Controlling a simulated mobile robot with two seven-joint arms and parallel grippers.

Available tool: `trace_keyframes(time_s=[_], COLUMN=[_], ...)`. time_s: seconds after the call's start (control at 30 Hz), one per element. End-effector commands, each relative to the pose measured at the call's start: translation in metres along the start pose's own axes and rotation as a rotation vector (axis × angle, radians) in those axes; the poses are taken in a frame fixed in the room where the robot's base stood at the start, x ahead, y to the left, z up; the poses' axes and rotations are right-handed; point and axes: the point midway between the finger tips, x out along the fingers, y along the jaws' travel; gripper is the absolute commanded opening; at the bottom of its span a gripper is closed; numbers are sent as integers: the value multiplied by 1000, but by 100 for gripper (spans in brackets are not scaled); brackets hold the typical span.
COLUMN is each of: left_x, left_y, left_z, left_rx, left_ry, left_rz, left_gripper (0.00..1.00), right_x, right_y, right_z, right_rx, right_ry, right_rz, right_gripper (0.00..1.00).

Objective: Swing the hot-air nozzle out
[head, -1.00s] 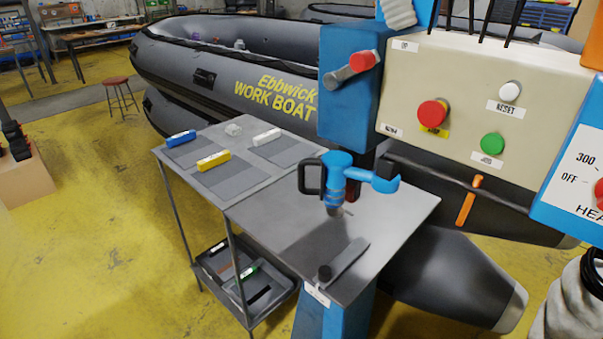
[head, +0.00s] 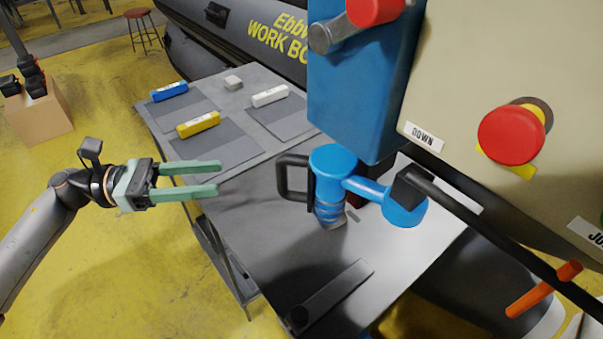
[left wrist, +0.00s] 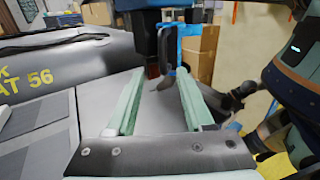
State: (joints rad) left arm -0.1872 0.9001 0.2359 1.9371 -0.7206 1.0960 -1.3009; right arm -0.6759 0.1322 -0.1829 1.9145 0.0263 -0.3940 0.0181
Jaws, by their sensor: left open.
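The hot-air nozzle unit (head: 330,190) is a blue body with a black loop handle (head: 291,178) on its left and a blue arm reaching right to a rounded blue end (head: 404,205). It sits over the grey metal table, below the blue machine housing. My left gripper (head: 220,178) is open and empty, with green fingers pointing right toward the handle, a clear gap short of it. In the left wrist view the left gripper (left wrist: 158,75) frames the dark handle (left wrist: 165,52) beyond its fingertips. My right gripper does not show clearly.
Blue, yellow (head: 198,124) and white bars lie on the grey table (head: 232,205) at the back left. A flat dark bar (head: 330,298) lies at its front. The control panel (head: 460,80) and a black rod (head: 500,240) crowd the right. A grey boat stands behind.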

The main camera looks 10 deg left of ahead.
Motion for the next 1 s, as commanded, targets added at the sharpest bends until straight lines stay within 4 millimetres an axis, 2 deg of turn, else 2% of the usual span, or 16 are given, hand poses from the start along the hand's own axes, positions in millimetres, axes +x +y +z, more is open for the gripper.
trace_keyframes(time_s=[0.13,0.27,0.7,0.83,1.0], left_x=[6,23,99,114,123], left_y=[-2,-3,-4,-4,-4], left_z=[2,4,3,1,-1], left_rx=[40,37,32,31,32], left_ry=[20,17,14,15,16], left_rz=[-18,-19,-18,-16,-15], left_gripper=[52,52,52,52,52], right_x=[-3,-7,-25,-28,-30], right_y=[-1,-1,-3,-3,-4], right_z=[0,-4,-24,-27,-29], right_rx=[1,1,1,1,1], right_ry=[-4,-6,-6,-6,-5], right_rz=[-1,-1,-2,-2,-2], right_gripper=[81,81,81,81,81])
